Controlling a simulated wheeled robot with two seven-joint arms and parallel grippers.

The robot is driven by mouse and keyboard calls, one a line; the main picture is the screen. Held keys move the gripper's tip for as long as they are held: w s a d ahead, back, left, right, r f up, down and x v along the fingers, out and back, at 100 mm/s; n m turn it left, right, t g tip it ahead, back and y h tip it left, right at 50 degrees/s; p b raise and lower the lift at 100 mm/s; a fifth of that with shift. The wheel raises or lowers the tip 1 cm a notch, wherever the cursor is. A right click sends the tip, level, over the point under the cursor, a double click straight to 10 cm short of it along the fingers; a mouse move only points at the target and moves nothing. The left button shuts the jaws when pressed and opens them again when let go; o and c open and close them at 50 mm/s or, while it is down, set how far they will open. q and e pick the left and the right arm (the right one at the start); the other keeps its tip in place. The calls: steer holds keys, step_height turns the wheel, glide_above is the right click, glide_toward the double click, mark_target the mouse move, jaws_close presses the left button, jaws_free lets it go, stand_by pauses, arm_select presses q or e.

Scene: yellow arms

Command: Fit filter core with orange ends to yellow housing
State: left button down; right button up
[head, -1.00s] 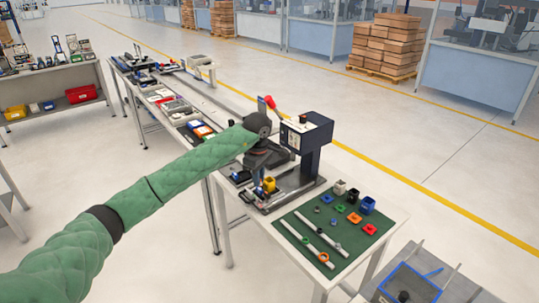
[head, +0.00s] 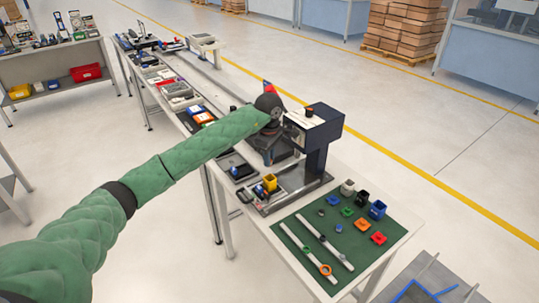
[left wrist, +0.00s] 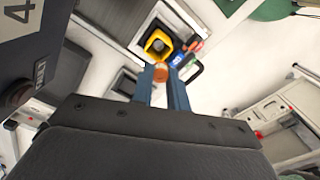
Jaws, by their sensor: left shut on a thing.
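The yellow housing (head: 270,183) stands upright on the metal base of the press, its square opening facing up. It also shows in the left wrist view (left wrist: 158,43), just beyond the fingertips. My left gripper (left wrist: 160,76) is shut on the filter core, whose round orange end (left wrist: 160,72) shows between the blue fingers. The rest of the core is hidden. In the head view the left gripper (head: 268,160) is by the press, above the housing; its fingertips are too small to make out. The core appears apart from the housing. My right gripper is not in view.
The dark blue press (head: 318,140) stands just right of the left gripper. A green mat (head: 368,250) in front holds small coloured blocks, rings and two white rods. Trays and parts fill the bench behind. A blue-rimmed bin (head: 412,292) is at the lower right.

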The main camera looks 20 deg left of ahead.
arm_select(q)
steer(key=shift+w+f, duration=0.35)
steer(key=shift+f, duration=0.75)
steer(key=shift+s+f, duration=0.25)
steer(key=shift+w+f, duration=0.1)
steer(key=shift+f, duration=0.7)
steer(key=shift+f+b, duration=0.2)
steer(key=shift+b, duration=0.3)
steer(key=shift+f+b, duration=0.3)
steer(key=shift+b, duration=0.05)
steer(key=shift+f, duration=0.3)
steer(key=shift+b, duration=0.3)
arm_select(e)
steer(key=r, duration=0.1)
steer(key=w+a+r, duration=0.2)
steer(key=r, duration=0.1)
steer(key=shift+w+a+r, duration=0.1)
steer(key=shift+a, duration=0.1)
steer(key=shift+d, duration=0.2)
